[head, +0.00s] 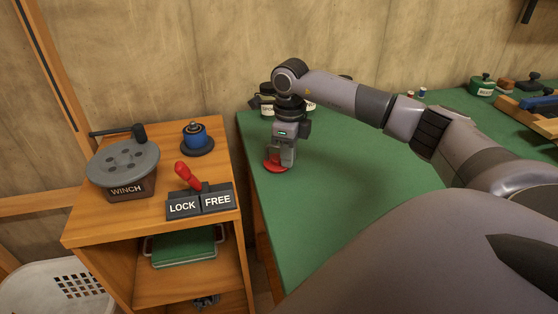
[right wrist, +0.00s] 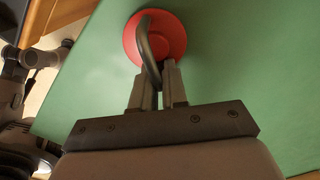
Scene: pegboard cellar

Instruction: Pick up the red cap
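The red cap (head: 275,167) lies on the green bench top near its left edge. It is a flat round disc, also visible in the right wrist view (right wrist: 174,37). A dark curved bar (right wrist: 150,48) crosses over it; I cannot tell whether it belongs to the cap. My right gripper (head: 278,157) points down right at the cap and hides part of it in the head view. In the right wrist view its fingers (right wrist: 159,78) stand close together with the bar between them; their grip on it is unclear. My left gripper is not in view.
A wooden shelf unit (head: 150,225) stands left of the bench, holding a winch (head: 122,165), a LOCK/FREE lever (head: 188,177) and a blue knob (head: 195,137). Dark jars (head: 262,102) stand behind my gripper.

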